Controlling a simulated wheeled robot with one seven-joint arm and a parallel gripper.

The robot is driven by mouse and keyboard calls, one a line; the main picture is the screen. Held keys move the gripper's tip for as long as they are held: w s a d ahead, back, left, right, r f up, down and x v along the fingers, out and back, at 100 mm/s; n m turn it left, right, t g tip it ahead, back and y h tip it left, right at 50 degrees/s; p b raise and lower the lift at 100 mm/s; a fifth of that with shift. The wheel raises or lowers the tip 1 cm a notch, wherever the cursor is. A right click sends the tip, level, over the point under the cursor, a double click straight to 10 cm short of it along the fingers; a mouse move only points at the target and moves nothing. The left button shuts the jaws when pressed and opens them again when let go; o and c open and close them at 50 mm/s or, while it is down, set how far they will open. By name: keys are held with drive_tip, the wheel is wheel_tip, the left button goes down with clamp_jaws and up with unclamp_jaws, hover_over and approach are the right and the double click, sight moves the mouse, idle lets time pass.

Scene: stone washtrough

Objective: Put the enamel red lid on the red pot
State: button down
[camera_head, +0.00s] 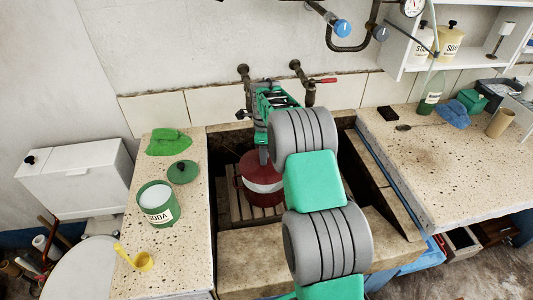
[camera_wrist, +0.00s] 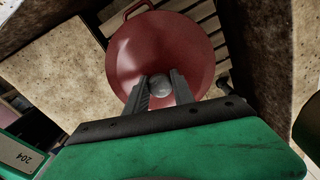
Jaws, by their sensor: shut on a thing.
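The red enamel lid (camera_head: 256,170) is a shallow dome with a grey knob; it also shows in the wrist view (camera_wrist: 135,58). My gripper (camera_head: 263,156) is shut on that knob, with a finger on each side of it in the wrist view (camera_wrist: 160,88). The red pot (camera_head: 264,200) is below the lid in the trough, mostly hidden by it. A loop handle of the pot (camera_wrist: 137,8) shows past the lid's edge. A pale band lies between the lid and the pot's lower part. I cannot tell whether the lid touches the rim.
The pot stands on a slatted wooden rack (camera_head: 236,208) inside the stone trough (camera_head: 240,262). Taps and pipes (camera_head: 245,85) rise behind.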

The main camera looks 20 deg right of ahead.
drive_tip(key=shift+w+d+f+m, duration=0.15)
drive_tip(key=shift+w+d+m, duration=0.25)
drive_tip(key=shift+m, duration=0.3)
drive_tip(key=shift+f+b, duration=1.2)
drive_tip(key=shift+f, duration=0.7)
drive_tip(key=shift+r, duration=0.1)
drive_tip(key=shift+a+f, duration=0.2)
drive_tip(key=shift+f, duration=0.3)
drive_tip(key=shift+f+b, duration=0.4)
drive_tip(key=shift+f, duration=0.05)
drive_tip(key=shift+f, duration=0.1)
idle(0.5)
